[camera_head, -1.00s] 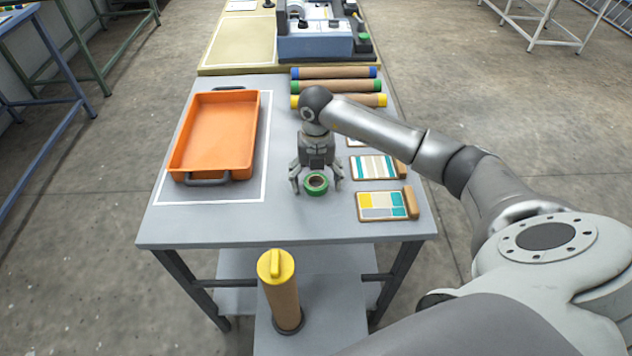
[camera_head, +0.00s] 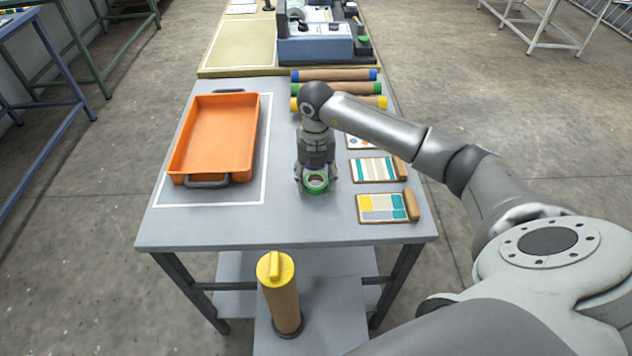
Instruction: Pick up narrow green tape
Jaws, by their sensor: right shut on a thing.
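The narrow green tape (camera_head: 316,188) is a small green ring with a brown core. It is at the middle of the grey table, left of the sample cards. My right gripper (camera_head: 316,180) points down over the tape, with its fingers closed against the tape's left and right sides. The tape seems to be at or very near the table top; I cannot tell if there is a gap under it. My left gripper is not in view.
An orange tray (camera_head: 214,138) stands on the left of the grey table (camera_head: 240,225). Several sample cards (camera_head: 382,207) lie on the right. Rolls with coloured ends (camera_head: 335,88) lie behind my right gripper. A yellow-capped roll (camera_head: 280,290) stands upright in front, below the table top.

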